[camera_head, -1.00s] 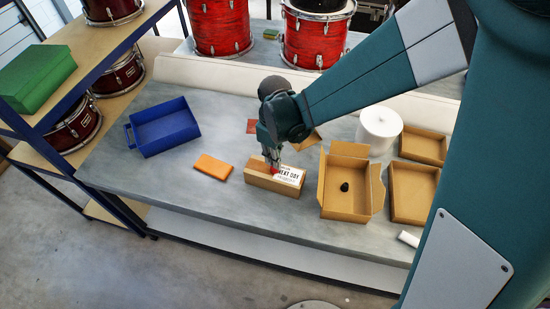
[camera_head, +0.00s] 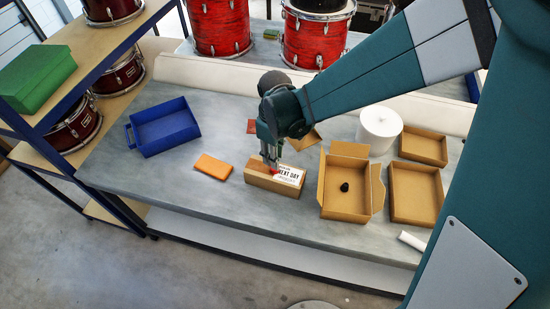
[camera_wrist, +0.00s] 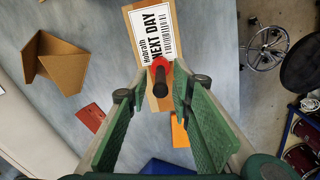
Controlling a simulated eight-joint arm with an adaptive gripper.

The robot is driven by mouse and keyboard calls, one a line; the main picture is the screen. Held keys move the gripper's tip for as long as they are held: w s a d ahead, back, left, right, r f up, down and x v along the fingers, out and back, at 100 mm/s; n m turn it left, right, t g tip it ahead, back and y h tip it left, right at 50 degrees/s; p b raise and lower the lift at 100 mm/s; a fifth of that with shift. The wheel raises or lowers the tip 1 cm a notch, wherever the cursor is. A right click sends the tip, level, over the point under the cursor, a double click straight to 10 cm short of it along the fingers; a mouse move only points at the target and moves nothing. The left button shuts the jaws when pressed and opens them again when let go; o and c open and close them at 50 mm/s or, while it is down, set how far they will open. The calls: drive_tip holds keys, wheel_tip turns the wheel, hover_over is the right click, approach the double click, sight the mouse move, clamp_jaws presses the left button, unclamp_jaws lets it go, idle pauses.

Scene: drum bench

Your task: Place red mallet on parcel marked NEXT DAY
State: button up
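The parcel marked NEXT DAY (camera_head: 260,180) is a long brown box with a white label, lying on the grey bench. Its label (camera_wrist: 153,32) reads clearly in the wrist view. The red mallet (camera_wrist: 160,80) has a red head and a dark handle pointing up at the wrist camera. Its head appears against the parcel top beside the label; exact contact is hard to tell. My gripper (camera_wrist: 160,92) has its green fingers on both sides of the mallet, with visible gaps. In the head view my gripper (camera_head: 269,158) is above the parcel and partly hides the mallet.
An orange block (camera_head: 213,167) lies left of the parcel, with a blue tray (camera_head: 165,140) beyond. An open carton (camera_head: 345,205) holding a dark object stands to the right, near a white cylinder (camera_head: 379,130) and a shallow brown box (camera_head: 415,193). Bench front-left is clear.

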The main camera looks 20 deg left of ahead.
wheel_tip(320, 180, up, 10)
drive_tip(key=shift+r, duration=0.25)
idle(0.4)
idle(0.6)
drive_tip(key=shift+d+r, duration=0.1)
drive_tip(key=shift+d, duration=0.05)
drive_tip(key=shift+d+r, duration=0.15)
drive_tip(key=shift+d, duration=0.1)
drive_tip(key=s+d+r+m+t, duration=0.2)
drive_tip(key=s+d+r+m, duration=0.1)
drive_tip(key=d, duration=0.9)
drive_tip(key=s+d+r+m+t, duration=0.2)
drive_tip(key=s+d+r+m, duration=0.2)
drive_tip(key=d, duration=0.8)
drive_tip(key=s+d+r+m+t, duration=0.3)
drive_tip(key=d+m, duration=0.4)
drive_tip(key=d, duration=0.5)
drive_tip(key=shift+v, duration=0.95)
drive_tip(key=shift+w+d+f, duration=0.1)
drive_tip(key=shift+w, duration=0.05)
